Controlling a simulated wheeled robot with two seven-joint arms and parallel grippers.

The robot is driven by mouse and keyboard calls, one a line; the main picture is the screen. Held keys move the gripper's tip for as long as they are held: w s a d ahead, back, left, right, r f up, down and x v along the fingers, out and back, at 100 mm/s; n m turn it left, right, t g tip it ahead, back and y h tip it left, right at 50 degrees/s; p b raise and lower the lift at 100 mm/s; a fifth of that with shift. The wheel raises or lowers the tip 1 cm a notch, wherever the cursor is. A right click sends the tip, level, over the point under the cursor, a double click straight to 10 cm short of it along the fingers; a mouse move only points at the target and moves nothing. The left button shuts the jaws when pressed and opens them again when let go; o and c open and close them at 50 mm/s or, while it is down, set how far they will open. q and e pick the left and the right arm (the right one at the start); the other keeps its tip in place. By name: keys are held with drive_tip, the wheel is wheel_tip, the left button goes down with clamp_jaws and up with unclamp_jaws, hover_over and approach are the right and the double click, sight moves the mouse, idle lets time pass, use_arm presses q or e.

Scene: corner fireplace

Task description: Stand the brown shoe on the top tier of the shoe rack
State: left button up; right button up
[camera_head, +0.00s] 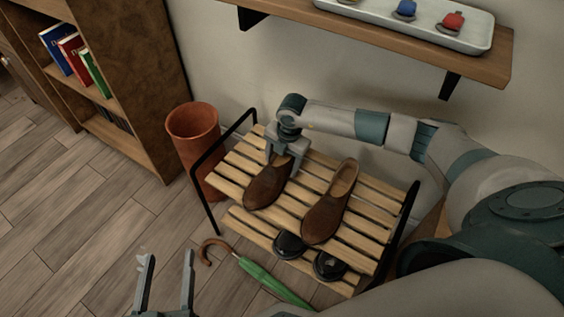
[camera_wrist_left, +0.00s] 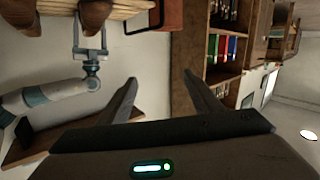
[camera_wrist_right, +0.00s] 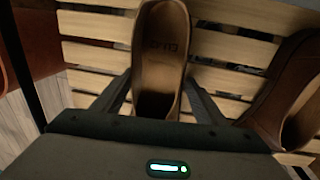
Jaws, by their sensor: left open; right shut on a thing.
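A brown shoe (camera_head: 268,186) is on the left part of the top tier of the shoe rack (camera_head: 372,214). My right gripper (camera_head: 287,160) is shut on its heel end from above; in the right wrist view the shoe (camera_wrist_right: 161,45) lies between the fingers, sole down. I cannot tell whether its sole fully touches the slats. A second brown shoe (camera_head: 329,204) stands beside it to the right on the same tier, apart from it. My left gripper (camera_head: 167,275) is open and empty, low in front of the rack.
Black shoes (camera_head: 290,245) sit on the lower tier. A green umbrella (camera_head: 262,278) lies on the floor before the rack. A terracotta pot (camera_head: 193,125) stands left of it, near a bookcase (camera_head: 135,85). A wall shelf (camera_head: 400,42) with a tray (camera_head: 465,36) hangs above.

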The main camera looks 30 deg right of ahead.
use_arm(q)
drive_tip(key=shift+r, duration=0.1)
use_arm(e)
drive_tip(key=o, duration=1.3)
drive_tip(key=shift+o, duration=0.2)
drive_tip(key=shift+r, duration=0.5)
use_arm(q)
wheel_tip(320, 180, down, 7)
drive_tip(key=s+a+g+y+p, duration=0.1)
drive_tip(key=s+a+g+p, duration=0.1)
drive_tip(key=g, duration=0.2)
drive_tip(key=shift+s+r, duration=0.15)
drive_tip(key=shift+r, duration=0.05)
use_arm(e)
drive_tip(key=r, duration=0.3)
drive_tip(key=s+r, duration=0.1)
drive_tip(key=r, duration=0.3)
drive_tip(key=d+r, duration=0.1)
drive_tip(key=r, duration=0.3)
drive_tip(key=shift+s, duration=0.2)
drive_tip(key=shift+a, duration=0.1)
